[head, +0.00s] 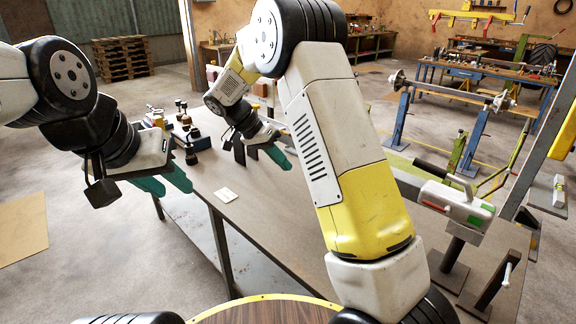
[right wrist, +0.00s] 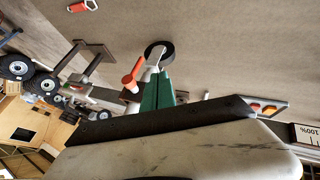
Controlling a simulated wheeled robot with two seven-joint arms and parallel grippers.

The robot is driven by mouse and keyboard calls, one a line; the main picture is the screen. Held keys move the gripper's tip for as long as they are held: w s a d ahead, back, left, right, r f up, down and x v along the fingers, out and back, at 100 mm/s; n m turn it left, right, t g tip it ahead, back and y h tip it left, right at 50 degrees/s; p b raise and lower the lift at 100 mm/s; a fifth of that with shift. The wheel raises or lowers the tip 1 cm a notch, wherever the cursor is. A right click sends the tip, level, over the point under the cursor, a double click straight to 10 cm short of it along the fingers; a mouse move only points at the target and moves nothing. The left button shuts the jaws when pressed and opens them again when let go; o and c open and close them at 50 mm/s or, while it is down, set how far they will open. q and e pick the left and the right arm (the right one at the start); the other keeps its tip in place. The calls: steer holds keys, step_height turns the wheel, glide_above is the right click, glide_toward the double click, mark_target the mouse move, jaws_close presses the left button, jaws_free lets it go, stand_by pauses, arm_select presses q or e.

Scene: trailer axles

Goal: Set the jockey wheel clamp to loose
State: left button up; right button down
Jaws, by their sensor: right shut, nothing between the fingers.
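In the right wrist view, a pale lever with an orange grip (right wrist: 132,76) stands by a black ring (right wrist: 160,54); this looks like the jockey wheel clamp. Whether it is tight or loose I cannot tell. My right gripper (right wrist: 157,92) is shut and empty, its green fingertips beside the lever and close below the ring in that picture; contact is unclear. In the head view my right gripper (head: 277,156) is low over the bench, and I cannot make out the clamp there. My left gripper (head: 178,186) is open and empty at the bench's left edge.
The grey bench (head: 255,215) carries a white card (head: 226,195) and several small fittings (head: 188,130) at its far left. A white coupling with red and green patches (head: 456,203) stands at the right. Blue axle stands (head: 398,120) are behind. The bench's middle is mostly clear.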

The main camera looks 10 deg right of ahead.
steer(key=s+d+f, duration=0.3)
steer(key=d+f, duration=0.4)
steer(key=d, duration=0.1)
steer(key=shift+d, duration=0.1)
stand_by(0.4)
